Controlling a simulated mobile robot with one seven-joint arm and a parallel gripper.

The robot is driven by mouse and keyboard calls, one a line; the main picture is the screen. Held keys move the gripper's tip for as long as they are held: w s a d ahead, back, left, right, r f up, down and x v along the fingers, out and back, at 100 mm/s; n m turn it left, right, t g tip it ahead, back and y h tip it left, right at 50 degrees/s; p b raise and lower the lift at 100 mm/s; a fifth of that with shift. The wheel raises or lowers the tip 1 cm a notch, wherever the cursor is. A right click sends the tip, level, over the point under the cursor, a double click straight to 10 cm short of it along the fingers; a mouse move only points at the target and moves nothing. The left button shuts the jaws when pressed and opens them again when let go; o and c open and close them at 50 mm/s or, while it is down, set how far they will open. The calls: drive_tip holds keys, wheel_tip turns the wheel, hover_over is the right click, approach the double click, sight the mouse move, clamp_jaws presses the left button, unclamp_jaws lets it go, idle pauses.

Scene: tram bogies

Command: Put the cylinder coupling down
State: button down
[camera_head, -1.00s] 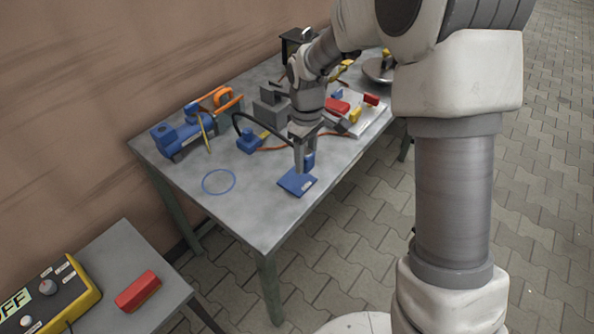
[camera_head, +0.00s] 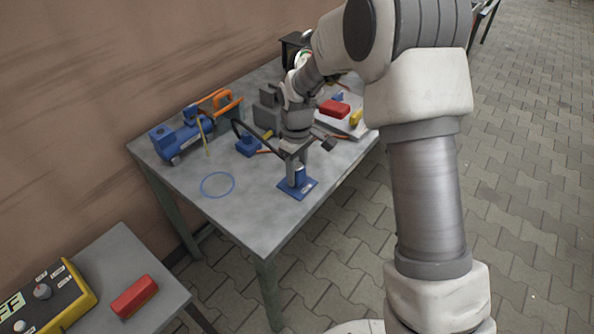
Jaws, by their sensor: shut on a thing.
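My gripper (camera_head: 297,167) is over the front right part of the grey table, pointing down. It is shut on a small blue upright piece (camera_head: 299,175), which I take to be the cylinder coupling. The fingers hide part of it. It stands over a flat blue plate (camera_head: 308,185) on the table. I cannot tell whether the piece touches the plate or is held just above it. A thin blue ring (camera_head: 217,185) lies on the table to the left of my gripper.
A blue machine (camera_head: 178,140) and an orange-handled tool (camera_head: 227,103) are at the back left of the table. A small blue block (camera_head: 247,146) is behind my gripper. A tray with red (camera_head: 334,108) and yellow pieces is beyond. Tabletop around the ring is clear.

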sight(297, 167)
drive_tip(key=shift+f, duration=0.5)
drive_tip(key=shift+c, duration=2.1)
unclamp_jaws()
drive_tip(key=shift+r, duration=0.15)
wheel_tip(297, 167, up, 13)
drive_tip(key=p, duration=0.2)
drive_tip(key=shift+p, duration=0.35)
drive_tip(key=s+d+r+m+t, duration=0.2)
drive_tip(key=s+d+r+m, duration=0.2)
drive_tip(key=s+d+r, duration=0.3)
drive_tip(key=s+d+r+m+t, duration=0.25)
drive_tip(key=s+d+r, duration=0.25)
drive_tip(key=s+r, duration=0.4)
drive_tip(key=s+d+f+m+t, duration=0.1)
drive_tip(key=s+m, duration=0.3)
drive_tip(key=s, duration=0.5)
drive_tip(key=shift+d+f, duration=0.6)
drive_tip(key=shift+d, duration=0.05)
